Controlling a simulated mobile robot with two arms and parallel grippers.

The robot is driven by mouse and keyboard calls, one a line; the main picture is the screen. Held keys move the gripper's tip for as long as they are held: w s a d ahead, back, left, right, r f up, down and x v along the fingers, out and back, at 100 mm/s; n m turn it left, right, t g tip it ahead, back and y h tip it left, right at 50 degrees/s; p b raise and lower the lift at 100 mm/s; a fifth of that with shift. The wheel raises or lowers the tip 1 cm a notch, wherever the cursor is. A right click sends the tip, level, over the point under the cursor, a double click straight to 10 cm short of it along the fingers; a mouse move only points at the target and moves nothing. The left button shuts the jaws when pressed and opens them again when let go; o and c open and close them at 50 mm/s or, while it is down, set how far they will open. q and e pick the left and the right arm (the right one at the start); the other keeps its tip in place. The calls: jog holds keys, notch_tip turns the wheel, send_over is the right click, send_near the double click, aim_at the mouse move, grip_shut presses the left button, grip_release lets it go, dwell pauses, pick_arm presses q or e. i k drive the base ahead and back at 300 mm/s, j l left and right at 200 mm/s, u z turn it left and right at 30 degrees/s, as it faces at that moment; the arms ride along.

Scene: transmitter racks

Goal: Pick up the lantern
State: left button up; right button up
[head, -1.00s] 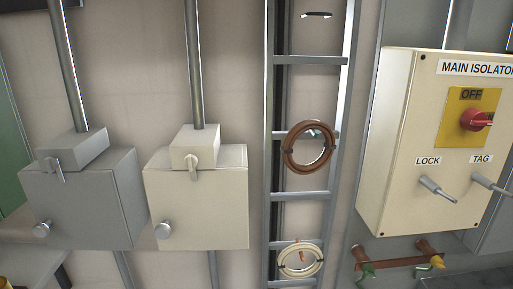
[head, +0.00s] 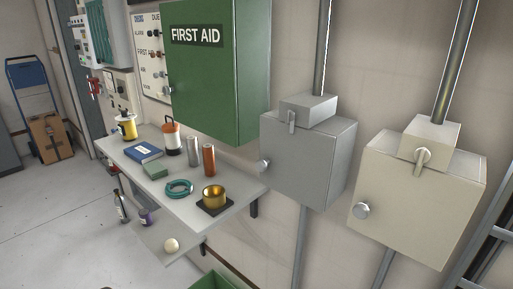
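Two things on the wall shelf (head: 222,206) could be the lantern; at this size I cannot tell which. One is a white upright cylinder with an orange top (head: 172,140) and a dark handle, near the wall. The other is a yellow can-shaped thing (head: 128,130) with a pale top, at the shelf's far left end. Both stand upright and nothing holds them. Neither of my grippers is in view.
On the shelf are a blue book (head: 144,150), green box (head: 155,170), teal coil (head: 179,189), silver cylinder (head: 193,150), copper cylinder (head: 209,160) and brass pot (head: 214,195). A green first aid cabinet (head: 215,75) hangs above. Open floor (head: 60,210) lies left.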

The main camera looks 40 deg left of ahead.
aim_at(171, 130)
jog(key=u, duration=2)
jog(key=i+j+z, duration=0.1)
jog(key=i+j, duration=0.1)
jog(key=j, duration=0.05)
